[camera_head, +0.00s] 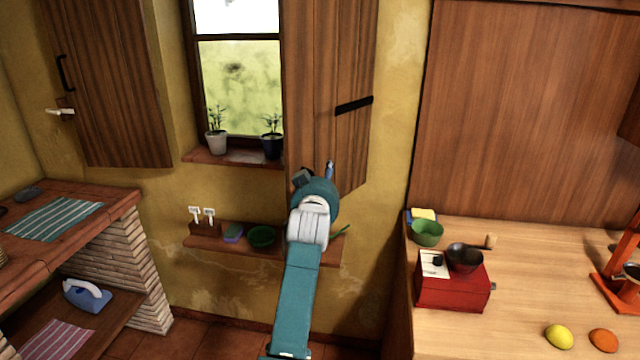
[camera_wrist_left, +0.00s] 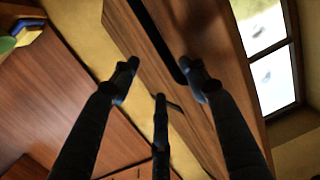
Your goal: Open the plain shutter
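Two brown plank shutters flank the window (camera_head: 240,75), which is uncovered between them. The right shutter (camera_head: 325,80) stands swung out and carries a black strap (camera_head: 354,105). The pictures do not settle which is the plain one. My left gripper (camera_head: 316,174) is in front of the right shutter's lower part, mostly hidden by its wrist. In the left wrist view its fingers (camera_wrist_left: 158,80) are spread and empty, with wood (camera_wrist_left: 185,130) behind them. I cannot tell if they touch it. My right gripper is out of view.
Two potted plants (camera_head: 216,142) stand on the window sill (camera_head: 195,156). A low shelf (camera_head: 205,243) with a green bowl (camera_head: 262,237) lies below, partly behind my left arm. A wooden counter (camera_head: 520,300) with a red grinder (camera_head: 452,290) is at right; a brick counter (camera_head: 125,205) is at left.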

